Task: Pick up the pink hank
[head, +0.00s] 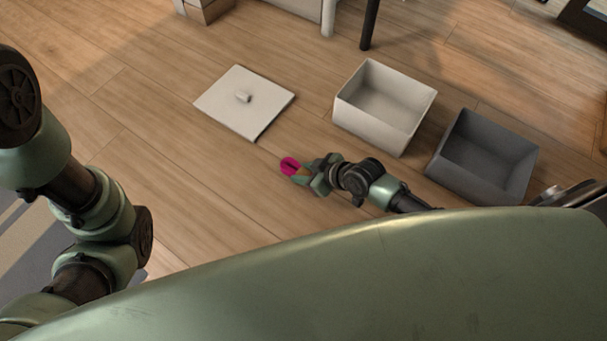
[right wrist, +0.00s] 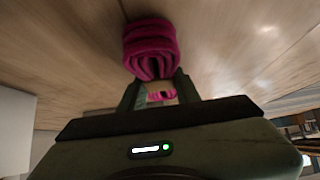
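The pink hank (head: 289,166) is at the tip of my right gripper (head: 302,173) in the head view, left of the bins. In the right wrist view the folded pink hank (right wrist: 150,46) sticks out past the fingertips, with a tan band around its middle. My right gripper (right wrist: 158,90) has one finger on each side of the band and appears shut on it. Whether the hank touches the floor cannot be told. My left arm shows at the left of the head view, but its gripper is out of view.
A white square lid (head: 222,105) with a small knob lies on the wooden floor. An open white bin (head: 372,124) and an open dark grey bin (head: 468,181) stand to the right, both looking empty. Bare floor lies left of the hank.

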